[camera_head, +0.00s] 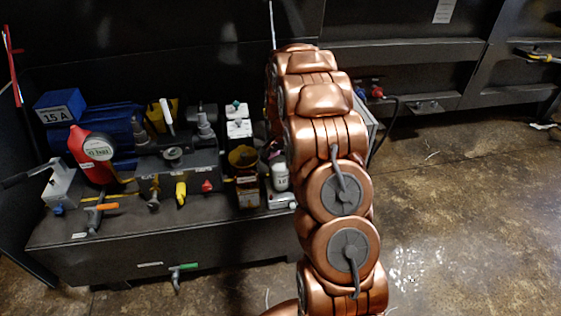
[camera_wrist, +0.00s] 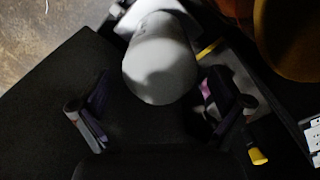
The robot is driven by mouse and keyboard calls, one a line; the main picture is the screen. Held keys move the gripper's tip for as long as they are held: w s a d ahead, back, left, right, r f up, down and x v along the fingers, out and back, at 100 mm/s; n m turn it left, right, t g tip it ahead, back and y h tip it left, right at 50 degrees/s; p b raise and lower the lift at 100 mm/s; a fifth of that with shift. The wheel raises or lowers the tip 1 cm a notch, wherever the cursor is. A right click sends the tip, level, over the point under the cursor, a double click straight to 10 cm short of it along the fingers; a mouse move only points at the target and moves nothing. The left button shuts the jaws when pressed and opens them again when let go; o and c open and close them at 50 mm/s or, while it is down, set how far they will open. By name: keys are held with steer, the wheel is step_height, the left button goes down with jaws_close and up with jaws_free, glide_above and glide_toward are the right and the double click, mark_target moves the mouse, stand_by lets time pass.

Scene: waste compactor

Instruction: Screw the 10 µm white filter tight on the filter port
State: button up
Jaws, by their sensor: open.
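A white cylindrical filter (camera_head: 280,177) with a dark marking that seems to read "10" stands at the right end of the black bench, just left of my arm. In the wrist view a plain white cylinder (camera_wrist: 160,62), likely this filter, lies ahead of my gripper (camera_wrist: 158,112), toward the top and between the lines of the fingers. The fingers are open and spread wide, with a clear gap to the cylinder. My arm hides the gripper in the head view. I cannot make out the filter port for certain.
A green-handled tap (camera_head: 180,268) sticks out in front. The floor at right is clear.

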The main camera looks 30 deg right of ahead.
steer(key=n, duration=1.1)
steer(key=shift+p, duration=0.3)
steer(key=n, duration=0.3)
steer(key=shift+n, duration=0.4)
steer(key=c, duration=1.2)
steer(key=m, duration=0.5)
